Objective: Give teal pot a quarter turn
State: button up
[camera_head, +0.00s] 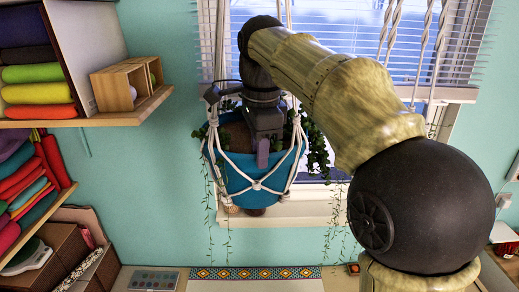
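The teal pot (240,175) hangs in a white rope net in front of the window. It looks roughly upright, and trailing green vines spill over its rim. My gripper (262,155) points down at the pot's rim, near the middle of its upper side. One finger shows against the pot's teal wall. The other finger is hidden or cannot be made out. I cannot tell whether the fingers touch the pot or close on its rim. My gripper and wrist hide part of the pot's top and plant.
A wooden shelf (100,118) with folded coloured fabrics and a small wooden box (118,90) is at left. White ropes (395,35) hang at the upper right before the blinds. A window sill (310,207) lies behind and below the pot. Bare teal wall is left of the pot.

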jog(key=shift+c, duration=0.5)
grip_shut()
dwell(0.8)
